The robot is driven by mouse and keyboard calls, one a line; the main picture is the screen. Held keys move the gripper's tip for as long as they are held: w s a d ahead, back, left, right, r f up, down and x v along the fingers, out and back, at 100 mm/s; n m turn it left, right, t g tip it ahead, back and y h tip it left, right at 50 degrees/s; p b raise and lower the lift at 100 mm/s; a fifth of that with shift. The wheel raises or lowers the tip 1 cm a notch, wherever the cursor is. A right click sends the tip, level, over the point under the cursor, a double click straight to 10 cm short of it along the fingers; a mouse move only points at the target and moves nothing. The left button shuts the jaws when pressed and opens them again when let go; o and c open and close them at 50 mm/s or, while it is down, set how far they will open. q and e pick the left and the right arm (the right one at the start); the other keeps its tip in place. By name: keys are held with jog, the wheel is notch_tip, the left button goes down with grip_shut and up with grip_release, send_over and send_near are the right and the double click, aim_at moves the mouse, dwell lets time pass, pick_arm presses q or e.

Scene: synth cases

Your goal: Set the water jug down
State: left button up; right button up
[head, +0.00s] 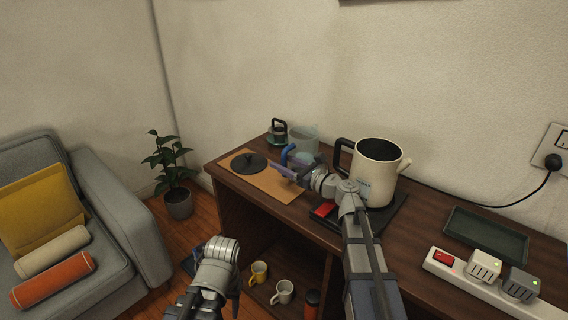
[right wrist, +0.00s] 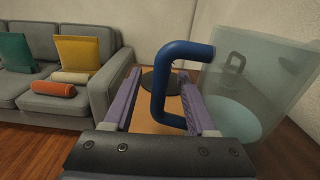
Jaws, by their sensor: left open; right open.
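The water jug (head: 304,138) is clear with a blue handle and some water low inside. It stands upright on the cabinet top by the back right of the cork mat (head: 275,186). In the right wrist view, the jug (right wrist: 262,85) is at the right. My right gripper (head: 280,172) is open, its purple fingers either side of the blue handle (right wrist: 168,90), with a gap showing on the left. My left gripper (head: 212,262) is low, in front of the cabinet, apart from the jug; its fingers are mostly hidden.
A cream kettle (head: 378,165) without a lid stands on a dark base with a red switch (head: 323,210). A black lid (head: 249,163) lies on the mat. A black-handled item (head: 278,130) is at the back left. A dark tray (head: 486,236) and power strip (head: 462,270) are right.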

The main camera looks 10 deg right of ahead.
jog(key=v, duration=0.7)
jog(key=shift+s+d, duration=0.25)
jog(key=shift+s, duration=0.05)
jog(key=shift+s, duration=0.1)
